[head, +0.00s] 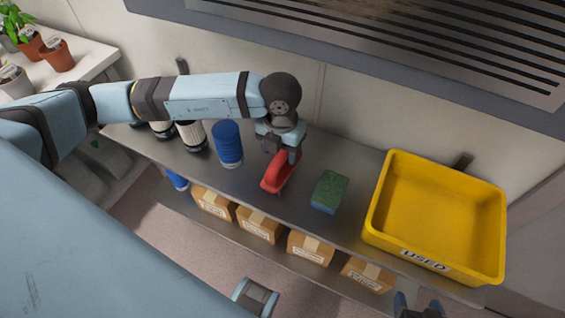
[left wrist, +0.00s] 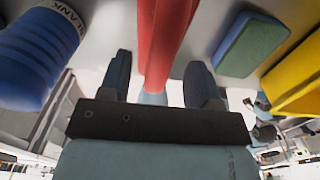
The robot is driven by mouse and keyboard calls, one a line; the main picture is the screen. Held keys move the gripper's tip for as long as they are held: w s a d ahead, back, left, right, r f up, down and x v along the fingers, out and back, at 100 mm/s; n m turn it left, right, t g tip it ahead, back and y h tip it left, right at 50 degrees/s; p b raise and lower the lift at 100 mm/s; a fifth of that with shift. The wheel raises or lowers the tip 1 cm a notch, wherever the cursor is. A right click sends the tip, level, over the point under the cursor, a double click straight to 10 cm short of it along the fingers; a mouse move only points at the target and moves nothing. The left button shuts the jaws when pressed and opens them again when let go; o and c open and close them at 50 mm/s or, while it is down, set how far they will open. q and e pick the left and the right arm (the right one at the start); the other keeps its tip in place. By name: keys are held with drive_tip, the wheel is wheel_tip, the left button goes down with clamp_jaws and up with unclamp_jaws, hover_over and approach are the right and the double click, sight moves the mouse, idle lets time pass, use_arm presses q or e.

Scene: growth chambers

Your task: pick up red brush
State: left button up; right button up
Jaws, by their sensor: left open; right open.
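In the left wrist view the red handle of the brush (left wrist: 163,40) runs between the two open fingers of my left gripper (left wrist: 160,80). I see no clear contact of the fingers with it. My right gripper (head: 420,304) shows only its open fingertips at the bottom edge of the head view, away from the brush.
The sponge (head: 329,191) lies right of the brush, then a yellow bin (head: 440,205) labelled USED. Cardboard boxes (head: 260,226) sit on a lower shelf. A grey slatted panel (head: 400,45) overhangs the back.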

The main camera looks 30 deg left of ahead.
use_arm(q)
wheel_tip(320, 180, down, 3)
drive_tip(key=shift+r, duration=0.2)
drive_tip(key=c, duration=1.1)
drive_tip(key=shift+o, duration=0.2)
drive_tip(key=shift+r, duration=0.1)
